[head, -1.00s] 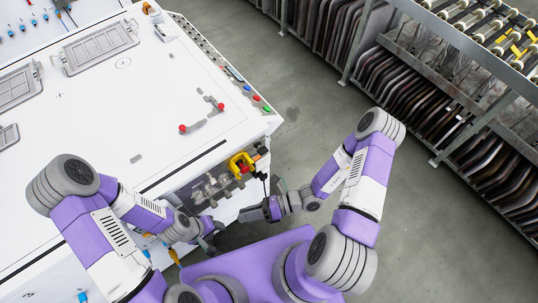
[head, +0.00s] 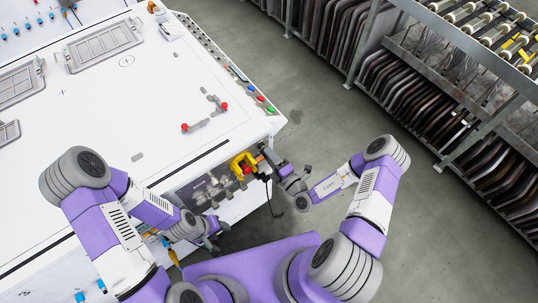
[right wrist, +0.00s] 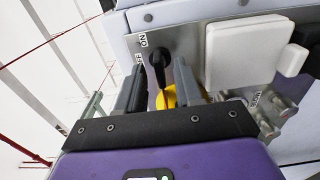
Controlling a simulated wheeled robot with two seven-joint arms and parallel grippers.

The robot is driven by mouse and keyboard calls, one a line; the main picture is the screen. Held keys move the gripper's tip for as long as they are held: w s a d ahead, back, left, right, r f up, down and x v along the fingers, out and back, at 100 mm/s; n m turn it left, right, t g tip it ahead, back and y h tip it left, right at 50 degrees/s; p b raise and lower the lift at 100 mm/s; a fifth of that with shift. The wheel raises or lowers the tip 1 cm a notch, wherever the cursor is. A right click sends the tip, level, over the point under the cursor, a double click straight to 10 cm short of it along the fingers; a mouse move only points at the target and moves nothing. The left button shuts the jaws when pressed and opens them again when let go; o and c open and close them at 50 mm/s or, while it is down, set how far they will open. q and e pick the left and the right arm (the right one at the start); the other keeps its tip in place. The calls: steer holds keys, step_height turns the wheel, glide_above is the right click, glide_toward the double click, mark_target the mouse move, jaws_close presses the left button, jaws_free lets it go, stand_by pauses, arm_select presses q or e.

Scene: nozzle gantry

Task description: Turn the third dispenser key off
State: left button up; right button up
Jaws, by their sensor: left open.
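In the right wrist view a black key (right wrist: 158,57) sits on a grey panel beside small labels, one reading ON upside down. My right gripper (right wrist: 157,88) has its fingers apart, one on either side of the key's line. I cannot tell whether they touch it. In the head view my right gripper (head: 268,157) is at the machine's front edge, right of a yellow part (head: 242,163); the key itself is hidden there. My left gripper (head: 217,237) is open and low beside the machine front. Which key is third cannot be told.
Metallic fittings (head: 212,188) stick out of the machine front (head: 190,180) left of the yellow part. A white box (right wrist: 245,52) sits close right of the key. A dark cable (head: 271,195) hangs below. Grey floor (head: 320,130) is clear toward the rack (head: 440,90).

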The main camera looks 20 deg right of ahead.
steer(key=shift+w+a, duration=0.2)
steer(key=shift+w, duration=0.25)
steer(key=shift+c, duration=0.4)
jaws_close()
steer(key=shift+r+n+p, duration=0.15)
steer(key=shift+n+p, duration=5.2)
steer(key=shift+n, duration=3.55)
